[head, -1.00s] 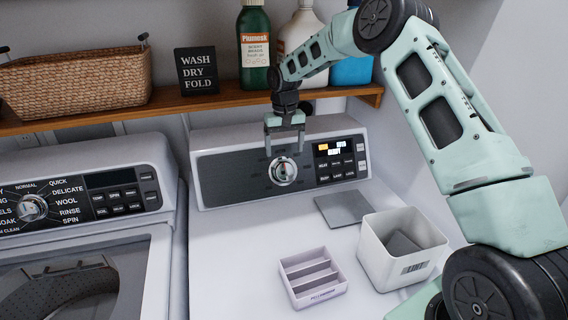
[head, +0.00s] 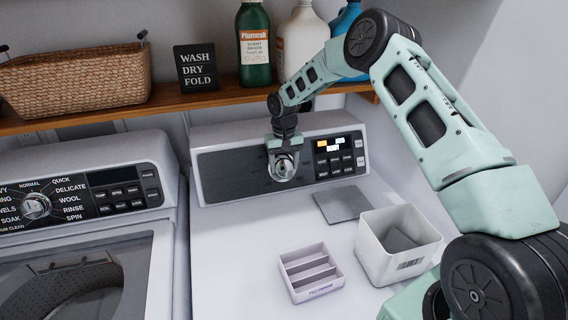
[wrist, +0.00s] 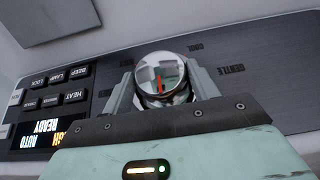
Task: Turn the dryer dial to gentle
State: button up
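The dryer dial is a round silver knob (wrist: 162,72) with a red pointer mark, set in the dark panel of the dryer on the right. In the wrist view the panel appears upside down, and the word GENTLE (wrist: 231,69) is printed to the right of the dial. My gripper (head: 283,167) is at the dial, with one finger on each side of the knob. In the wrist view the fingers (wrist: 163,88) sit close against its sides; whether they grip it or only surround it is unclear. In the head view the gripper partly covers the dial.
Buttons and a lit display (head: 331,145) are right of the dial. A wooden shelf (head: 220,98) with bottles runs above the panel. A white bin (head: 398,262) and a divided tray (head: 310,272) stand on the dryer top. The washer (head: 80,210) is at left.

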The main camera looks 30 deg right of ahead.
dwell(0.3)
jog(key=h+b, duration=0.1)
jog(key=n+h+b, duration=0.1)
jog(key=h+b, duration=0.1)
jog(key=shift+w+a+f+n, duration=0.1)
jog(key=shift+a+f+n, duration=0.1)
jog(key=shift+a+n, duration=0.15)
jog(key=n+h+b, duration=0.1)
jog(key=h+b, duration=0.1)
jog(key=a+n+h+b, duration=0.1)
jog(key=h+b, duration=0.2)
jog(key=shift+f+n, duration=0.2)
jog(key=shift+n, duration=0.15)
jog(key=n+h+b, duration=0.1)
jog(key=n+t+h+b, duration=0.1)
jog(key=h+b, duration=0.1)
jog(key=n+h+b, duration=0.1)
jog(key=shift+s+a+f+t+b, duration=0.2)
jog(key=shift+f+t+b, duration=0.1)
jog(key=shift+t+b, duration=0.1)
jog(key=shift+s+n+t+h+b, duration=0.1)
jog(key=shift+n+t+h+b, duration=0.7)
jog(key=shift+n+h+b, duration=0.5)
jog(key=o, duration=1)
